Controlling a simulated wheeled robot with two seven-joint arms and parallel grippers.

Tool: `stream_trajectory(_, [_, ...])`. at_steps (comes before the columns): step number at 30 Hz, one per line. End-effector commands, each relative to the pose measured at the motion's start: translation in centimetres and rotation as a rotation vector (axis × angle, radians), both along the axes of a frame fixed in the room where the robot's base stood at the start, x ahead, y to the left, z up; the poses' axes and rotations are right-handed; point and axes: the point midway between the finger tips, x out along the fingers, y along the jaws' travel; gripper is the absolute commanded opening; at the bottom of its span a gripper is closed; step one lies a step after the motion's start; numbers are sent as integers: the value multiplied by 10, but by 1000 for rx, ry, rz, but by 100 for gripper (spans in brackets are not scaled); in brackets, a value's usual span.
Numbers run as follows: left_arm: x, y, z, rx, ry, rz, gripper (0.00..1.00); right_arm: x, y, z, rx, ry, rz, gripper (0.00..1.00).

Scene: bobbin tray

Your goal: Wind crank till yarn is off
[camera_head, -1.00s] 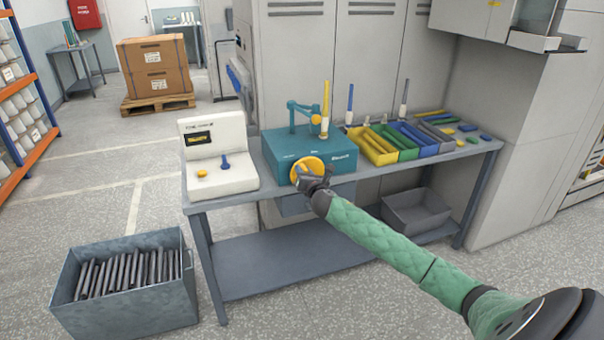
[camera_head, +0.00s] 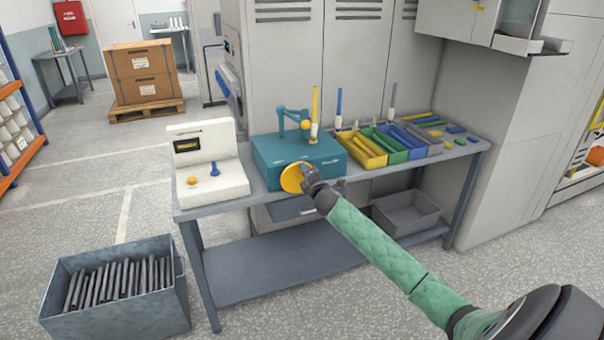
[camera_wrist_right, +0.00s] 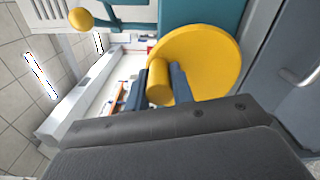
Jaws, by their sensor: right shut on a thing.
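A yellow crank disc (camera_head: 293,178) sits on the front of a teal box (camera_head: 300,155) on the bench. In the right wrist view the disc (camera_wrist_right: 205,60) carries a yellow peg handle (camera_wrist_right: 159,83). My right gripper (camera_head: 312,178) is shut on the handle, with a finger on either side of it. A teal arm (camera_head: 293,112) stands on the box, with a yellow ball (camera_head: 304,125) near it. A spindle with a yellow upper part and pale lower part (camera_head: 315,110) stands beside it. Any yarn is too small to make out. My left gripper is out of view.
Several coloured trays (camera_head: 365,152) and two more spindles stand right. A grey bin (camera_head: 110,320) of dark rods is on the floor. An empty bin (camera_head: 405,222) sits below the bench.

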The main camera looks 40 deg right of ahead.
Motion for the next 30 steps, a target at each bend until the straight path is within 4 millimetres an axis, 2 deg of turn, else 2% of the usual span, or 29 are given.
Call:
stream_trajectory(12, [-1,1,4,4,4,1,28,-4,-17,-10,384,-92,-2,1])
stream_trajectory(30, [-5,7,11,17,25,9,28,-8,-31,-29,880,-211,-2,1])
